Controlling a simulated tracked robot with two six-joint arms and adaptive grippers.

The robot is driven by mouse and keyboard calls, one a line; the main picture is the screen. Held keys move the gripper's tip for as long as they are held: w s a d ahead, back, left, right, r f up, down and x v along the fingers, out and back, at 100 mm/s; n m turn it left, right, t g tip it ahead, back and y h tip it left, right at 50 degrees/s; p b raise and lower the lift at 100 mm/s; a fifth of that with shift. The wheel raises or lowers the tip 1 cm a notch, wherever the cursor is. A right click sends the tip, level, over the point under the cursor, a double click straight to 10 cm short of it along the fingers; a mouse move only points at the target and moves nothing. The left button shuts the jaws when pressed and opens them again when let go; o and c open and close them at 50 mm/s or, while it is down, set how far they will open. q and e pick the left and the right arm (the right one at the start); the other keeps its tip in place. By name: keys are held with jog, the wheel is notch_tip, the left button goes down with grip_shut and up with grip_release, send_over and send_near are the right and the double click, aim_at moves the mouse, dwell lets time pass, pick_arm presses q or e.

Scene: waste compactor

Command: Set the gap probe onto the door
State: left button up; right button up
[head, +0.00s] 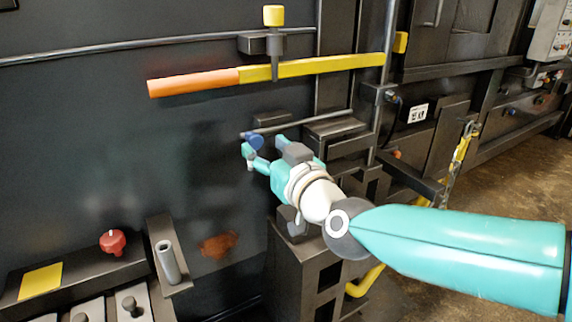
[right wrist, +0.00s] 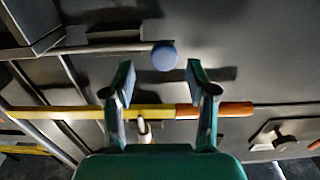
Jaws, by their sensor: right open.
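The door is a large dark panel (head: 120,140) across the left and middle of the head view. I cannot tell for sure which thing is the gap probe; a grey cylinder (head: 168,262) stands tilted in a dark holder at the lower left. My right gripper (head: 251,158) is open and empty in front of the panel, close to a blue knob (head: 255,141) on the end of a rod. In the right wrist view the blue knob (right wrist: 165,57) shows beyond the open fingers (right wrist: 160,82), roughly between them. My left gripper is out of view.
An orange and yellow bar (head: 240,76) crosses the panel above, with a yellow-capped post (head: 274,40). A red knob (head: 112,241) and a yellow plate (head: 40,281) are on the ledge at the lower left. Dark framework (head: 300,265) stands below my right arm.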

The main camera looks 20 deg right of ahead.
jog(key=s+d, duration=0.1)
jog(key=s, duration=0.6)
jog(key=shift+s+d, duration=0.15)
jog(key=shift+d, duration=0.05)
notch_tip(320, 180, down, 30)
jog(key=w+a+m+g+p, duration=0.1)
jog(key=a+g+p, duration=0.1)
jog(key=g+p, duration=0.55)
jog(key=s+a+f+m+g+p, duration=0.1)
jog(key=s+f+m+g, duration=0.2)
jog(key=s+f+g, duration=0.6)
jog(key=s+f, duration=0.9)
jog(key=s, duration=0.1)
jog(key=shift+s+f+y+p, duration=0.25)
jog(key=shift+f+y+p, duration=0.05)
jog(key=shift+f+p, duration=0.1)
jog(key=shift+g, duration=0.25)
